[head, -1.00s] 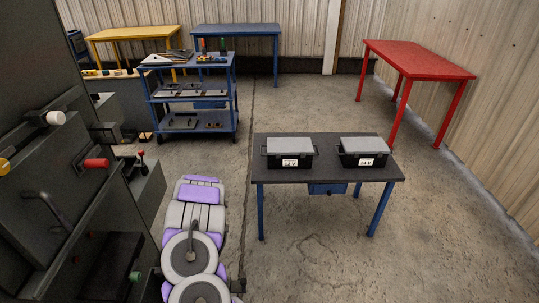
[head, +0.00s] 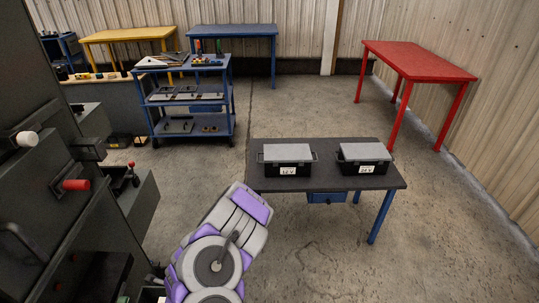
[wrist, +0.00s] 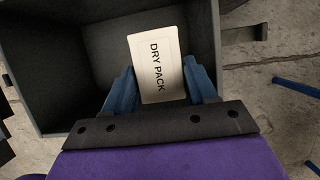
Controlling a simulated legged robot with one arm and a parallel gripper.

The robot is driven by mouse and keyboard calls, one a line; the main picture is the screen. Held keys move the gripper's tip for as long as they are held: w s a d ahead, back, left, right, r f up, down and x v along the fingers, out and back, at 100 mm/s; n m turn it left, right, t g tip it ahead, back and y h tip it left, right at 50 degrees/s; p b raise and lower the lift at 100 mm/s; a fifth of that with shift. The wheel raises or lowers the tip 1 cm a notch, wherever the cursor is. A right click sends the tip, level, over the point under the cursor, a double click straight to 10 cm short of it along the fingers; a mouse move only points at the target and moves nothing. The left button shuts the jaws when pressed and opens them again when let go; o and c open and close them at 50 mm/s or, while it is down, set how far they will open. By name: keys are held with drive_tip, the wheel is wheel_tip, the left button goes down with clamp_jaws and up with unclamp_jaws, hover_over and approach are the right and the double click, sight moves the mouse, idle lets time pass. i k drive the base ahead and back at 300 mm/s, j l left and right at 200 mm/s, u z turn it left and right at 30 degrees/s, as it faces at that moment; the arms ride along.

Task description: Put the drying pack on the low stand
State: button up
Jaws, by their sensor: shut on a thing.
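The drying pack (wrist: 157,68) is a flat white card-like pack printed "DRY PACK" in the wrist view. My gripper (wrist: 162,88) has blue fingers on both sides of it and is shut on it. Behind the pack is an open dark grey bin or drawer (wrist: 70,60); the pack is over or inside its mouth, and I cannot tell how deep. In the head view my gripper and the pack do not show. I cannot surely pick out the low stand in either view.
A dark blue-legged table (head: 372,182) carries two black boxes with grey lids (head: 287,160) (head: 362,158). A dark cabinet (head: 40,180) with knobs stands at left. A blue cart (head: 190,97), yellow table (head: 125,34) and red table (head: 420,60) are farther off. Floor between is clear.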

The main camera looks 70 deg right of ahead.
sight(326, 174)
drive_tip(key=l+z, duration=0.2)
drive_tip(key=l, duration=0.25)
drive_tip(key=i+l+z, duration=0.15)
drive_tip(key=l+z, duration=0.15)
drive_tip(key=z, duration=0.15)
drive_tip(key=i+l+z, duration=0.2)
drive_tip(key=z, duration=0.3)
drive_tip(key=i+l+z, duration=0.25)
drive_tip(key=z, duration=0.2)
drive_tip(key=i+l+z, duration=0.1)
drive_tip(key=i+z, duration=0.15)
drive_tip(key=z, duration=0.2)
drive_tip(key=i+z, duration=0.25)
drive_tip(key=z, duration=0.25)
drive_tip(key=i+j+z, duration=0.1)
drive_tip(key=z, duration=0.35)
drive_tip(key=i, duration=0.15)
